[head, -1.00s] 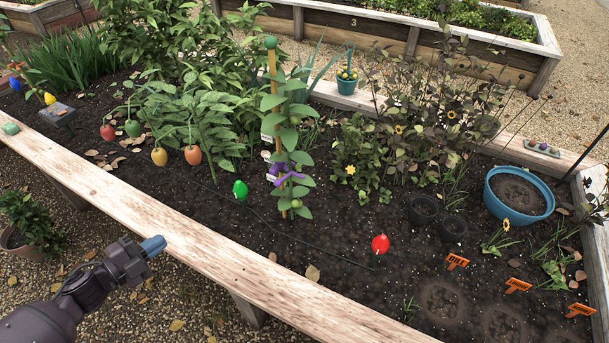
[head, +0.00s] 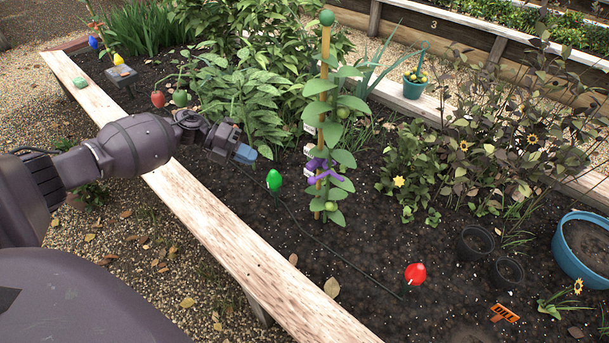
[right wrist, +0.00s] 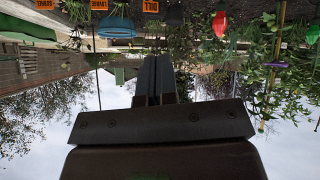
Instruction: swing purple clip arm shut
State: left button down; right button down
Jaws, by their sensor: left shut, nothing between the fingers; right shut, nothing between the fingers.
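The purple clip (head: 322,170) sits on the wooden stake (head: 325,55) beside the leafy green vine stem. Its arm sticks out to the side; whether it is latched is too small to tell. My left gripper (head: 243,153) is shut and empty, with blue fingertips, over the bed to the left of the clip and apart from it. My right gripper (right wrist: 155,78) is shut and empty in the right wrist view, which is upside down. The stake shows at the right of that view, with purple on it too small to make out.
A red marker (head: 415,274), dark pots (head: 475,244) and a blue tub (head: 573,262) lie to the right. The plank rim (head: 200,225) runs under my left arm. A thin hose crosses bare soil.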

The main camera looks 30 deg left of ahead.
pick_arm(q)
jog(key=shift+d, duration=0.1)
jog(key=b+x, duration=0.2)
jog(key=x, duration=1.2)
jog(key=shift+r, duration=0.4)
pick_arm(e)
jog(key=shift+w+a+f+n, duration=0.2)
jog(key=shift+w+a+n, duration=0.05)
jog(key=shift+w+n, duration=0.15)
pick_arm(q)
jog(key=shift+d, duration=0.15)
jog(key=shift+s+d+r+n+t+y+p, duration=0.25)
jog(key=shift+d+n+t+p, duration=0.2)
jog(key=shift+p, duration=0.3)
pick_arm(e)
jog(key=shift+s+d+r+m, duration=0.2)
jog(key=shift+s+r+m, duration=0.05)
jog(key=shift+s+m, duration=0.1)
